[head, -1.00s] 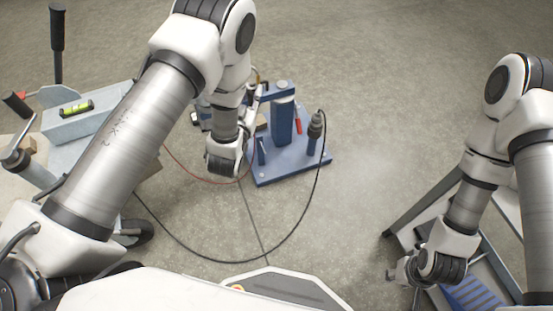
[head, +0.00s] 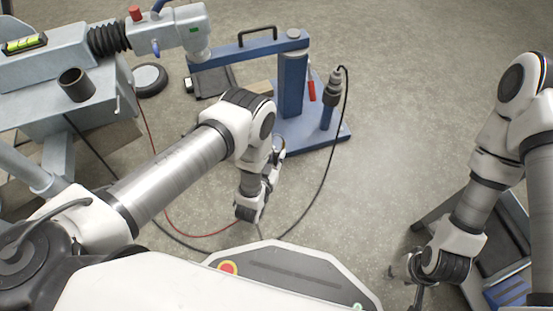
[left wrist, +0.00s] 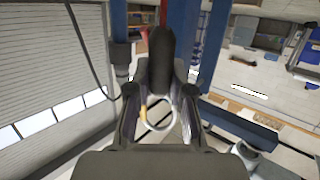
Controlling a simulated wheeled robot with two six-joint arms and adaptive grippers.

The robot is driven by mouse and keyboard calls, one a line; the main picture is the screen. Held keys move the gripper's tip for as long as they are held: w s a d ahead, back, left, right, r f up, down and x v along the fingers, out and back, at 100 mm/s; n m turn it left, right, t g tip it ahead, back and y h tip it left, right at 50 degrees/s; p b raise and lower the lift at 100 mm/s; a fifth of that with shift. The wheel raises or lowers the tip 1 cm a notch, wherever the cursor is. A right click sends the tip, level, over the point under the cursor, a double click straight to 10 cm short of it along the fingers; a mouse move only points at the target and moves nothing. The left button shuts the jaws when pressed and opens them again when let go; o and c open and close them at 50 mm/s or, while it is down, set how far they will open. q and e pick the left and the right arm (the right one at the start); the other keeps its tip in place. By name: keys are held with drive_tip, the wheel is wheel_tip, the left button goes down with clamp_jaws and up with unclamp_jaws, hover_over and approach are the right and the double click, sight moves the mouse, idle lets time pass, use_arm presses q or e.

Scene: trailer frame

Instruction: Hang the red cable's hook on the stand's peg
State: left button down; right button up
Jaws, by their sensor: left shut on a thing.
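The red cable (head: 185,232) runs from the trailer side down to my left wrist. My left gripper (head: 277,152) is just in front of the blue stand (head: 291,85). In the left wrist view my left gripper (left wrist: 160,95) is shut on a dark, rounded piece (left wrist: 161,60), apparently the red cable's end. A pale ring-like hook (left wrist: 158,115) shows between the fingers. I cannot make out which part of the stand is the peg; my left arm hides some of the base. My right gripper (head: 405,268) hangs at lower right, its jaws unclear.
A black cable (head: 318,195) loops from a plug (head: 334,85) standing upright on the stand's right side. A red-handled lever (head: 311,90) hangs by the post. The grey trailer frame (head: 60,50) and its coupler (head: 180,30) fill the upper left. The floor right of the stand is clear.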

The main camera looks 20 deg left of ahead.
use_arm(q)
drive_tip(key=w+a+f+b, duration=0.1)
drive_tip(key=w+a+b, duration=0.4)
drive_tip(key=w, duration=0.3)
drive_tip(key=shift+a+f+b, duration=0.3)
drive_tip(key=shift+f, duration=0.05)
idle(0.5)
drive_tip(key=shift+w, duration=0.1)
idle(0.3)
drive_tip(key=c, duration=1)
unclamp_jaws()
drive_tip(key=shift+o, duration=0.2)
drive_tip(key=v, duration=1.2)
drive_tip(key=shift+r, duration=0.1)
